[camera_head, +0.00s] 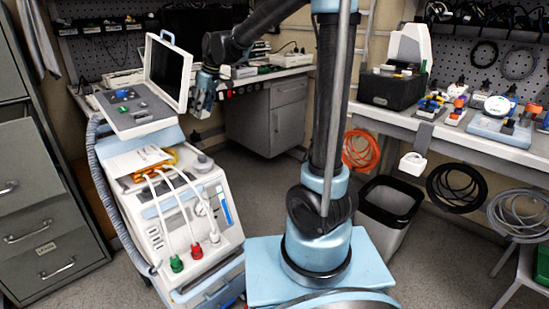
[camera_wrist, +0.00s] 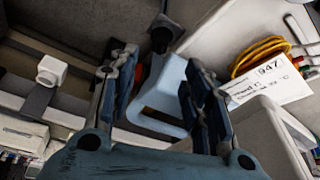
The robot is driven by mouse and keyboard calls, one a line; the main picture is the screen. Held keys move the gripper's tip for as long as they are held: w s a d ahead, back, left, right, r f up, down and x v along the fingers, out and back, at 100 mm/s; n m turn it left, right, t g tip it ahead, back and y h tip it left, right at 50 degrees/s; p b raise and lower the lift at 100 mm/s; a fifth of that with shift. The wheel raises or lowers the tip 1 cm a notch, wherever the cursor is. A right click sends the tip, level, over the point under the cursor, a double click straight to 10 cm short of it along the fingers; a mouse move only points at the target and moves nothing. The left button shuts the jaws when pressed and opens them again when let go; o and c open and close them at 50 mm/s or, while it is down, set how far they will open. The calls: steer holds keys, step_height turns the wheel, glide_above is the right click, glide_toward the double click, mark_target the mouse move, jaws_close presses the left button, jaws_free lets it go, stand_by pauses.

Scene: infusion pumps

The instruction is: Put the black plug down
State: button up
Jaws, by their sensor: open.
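My gripper (camera_head: 201,108) is beside the right edge of the cart's screen, in front of the left bench. In the wrist view my gripper (camera_wrist: 158,66) has its two blue fingers spread wide with nothing held between them. A dark plug-like thing (camera_wrist: 161,36) with a thin stem shows beyond the fingertips, apart from both fingers. It looks like the black plug, but I cannot tell what it rests on. I cannot make it out in the head view.
The white cart (camera_head: 185,225) with a tilted screen (camera_head: 168,72) stands left of my gripper. The left bench (camera_head: 285,72) with a grey cabinet is behind. A white box (camera_wrist: 51,70) hangs at the bench edge.

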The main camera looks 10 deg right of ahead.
steer(key=s+d+f+m+h, duration=0.1)
steer(key=s+d+m, duration=0.2)
steer(key=s+d, duration=0.65)
steer(key=s+d+f+m+h, duration=0.1)
steer(key=s+d+f+m, duration=0.15)
steer(key=s+d, duration=0.65)
steer(key=s+d+f+m+h, duration=0.1)
steer(key=s+d+f+m, duration=0.5)
steer(key=s+d+f, duration=0.5)
steer(key=s+d, duration=0.2)
steer(key=d, duration=0.1)
steer(key=shift+s+d+f+h, duration=0.15)
steer(key=shift+s+d+h, duration=0.2)
steer(key=shift+d+h, duration=0.05)
steer(key=shift+w+f, duration=0.2)
steer(key=shift+w, duration=0.25)
steer(key=shift+o, duration=0.2)
